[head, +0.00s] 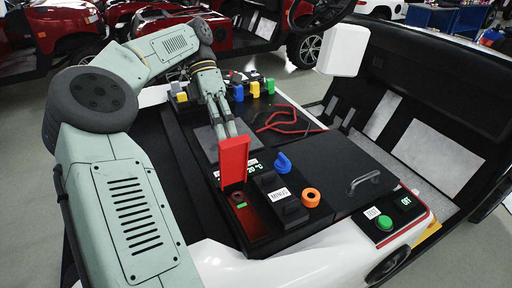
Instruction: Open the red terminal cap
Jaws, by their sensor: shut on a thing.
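The red terminal cap (234,163) stands upright, hinged up at the far end of a red-edged compartment (252,222) in the black panel. Inside the compartment a small green-edged part shows. My gripper (232,132) reaches down from behind and is shut on the cap near its top edge. The cap hides the very fingertips.
Right of the compartment are a black block labelled MAINS (284,198), a blue knob (284,162) and an orange ring (311,197). A metal handle (364,182) and a green button (385,222) sit further right. Coloured connectors (254,89) and red cables (285,122) lie behind.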

